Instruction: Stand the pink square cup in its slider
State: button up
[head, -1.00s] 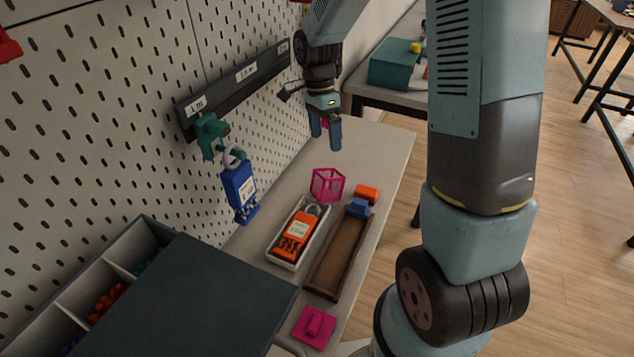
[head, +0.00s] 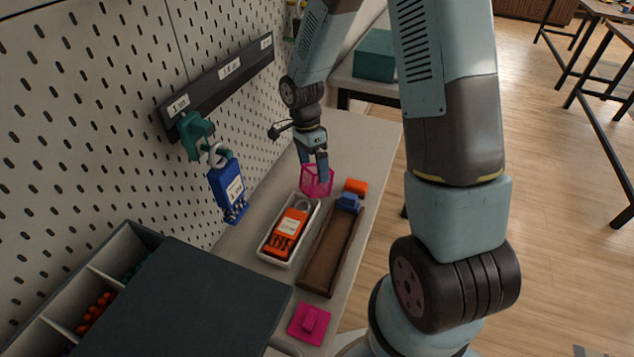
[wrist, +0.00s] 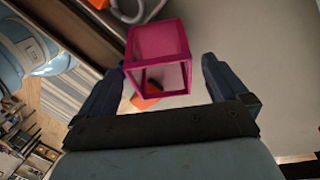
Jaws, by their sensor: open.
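The pink square cup (head: 318,192) is an open-sided magenta frame standing upright on the bench beyond the white tray. In the wrist view the cup (wrist: 160,62) shows large, between and ahead of my fingers. My gripper (head: 314,168) is open and points down at the cup, with its fingertips at about the cup's upper part. In the wrist view a gap shows between the cup and the right finger; contact on the left is unclear. A flat pink piece with a raised knob (head: 310,321) lies at the bench's near end; I cannot tell whether it is the slider.
A white tray (head: 264,249) holds an orange padlock-like tag (head: 287,232). Beside it is a long brown wooden trough (head: 318,272), with a blue block (head: 347,202) and an orange block (head: 355,187) at its far end. A blue padlock tag (head: 228,186) hangs from the pegboard.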

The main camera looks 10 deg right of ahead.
jog(key=shift+x, duration=0.75)
jog(key=c, duration=1.1)
jog(key=shift+r, duration=0.15)
